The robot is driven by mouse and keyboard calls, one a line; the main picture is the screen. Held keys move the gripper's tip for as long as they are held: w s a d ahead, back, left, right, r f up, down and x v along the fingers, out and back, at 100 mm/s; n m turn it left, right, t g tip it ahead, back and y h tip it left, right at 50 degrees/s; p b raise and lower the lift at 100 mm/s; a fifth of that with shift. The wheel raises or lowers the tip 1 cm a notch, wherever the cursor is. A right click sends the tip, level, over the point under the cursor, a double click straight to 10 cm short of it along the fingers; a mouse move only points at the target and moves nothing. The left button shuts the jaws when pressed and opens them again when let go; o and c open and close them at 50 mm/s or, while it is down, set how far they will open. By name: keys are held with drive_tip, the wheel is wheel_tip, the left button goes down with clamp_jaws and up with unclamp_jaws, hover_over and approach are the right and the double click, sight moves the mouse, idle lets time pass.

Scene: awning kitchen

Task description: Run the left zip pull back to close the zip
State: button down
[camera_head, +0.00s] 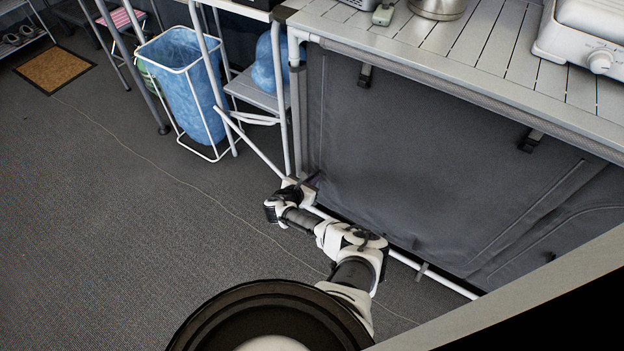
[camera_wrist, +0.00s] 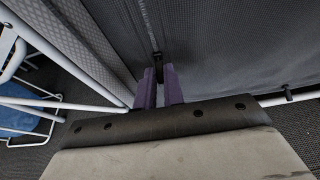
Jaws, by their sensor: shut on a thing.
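My gripper (camera_wrist: 158,85) shows in the wrist view as two purple fingers, shut on a small dark zip pull (camera_wrist: 157,60). The zip (camera_wrist: 147,25) runs up from the pull as a thin line along the dark grey fabric cupboard (camera_wrist: 225,45). In the head view my gripper (camera_head: 314,179) is low at the left edge of the cupboard front (camera_head: 420,160), near the bottom frame tube. The pull is too small to make out there, and my wrist partly covers that spot.
A white frame tube (camera_head: 432,273) runs along the cupboard's base. A white-framed stand with a blue bag (camera_head: 185,75) is to the left. The slatted counter (camera_head: 470,50) overhangs above, carrying a white stove (camera_head: 590,40). The grey floor (camera_head: 120,220) on the left is mostly clear, with a thin cable across it.

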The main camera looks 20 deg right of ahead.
wheel_tip(320, 180, down, 14)
drive_tip(key=b, duration=0.8)
drive_tip(key=shift+f+b, duration=0.2)
drive_tip(key=shift+b, duration=0.2)
drive_tip(key=c, duration=1.5)
unclamp_jaws()
drive_tip(key=p+v, duration=1.2)
drive_tip(key=v, duration=0.2)
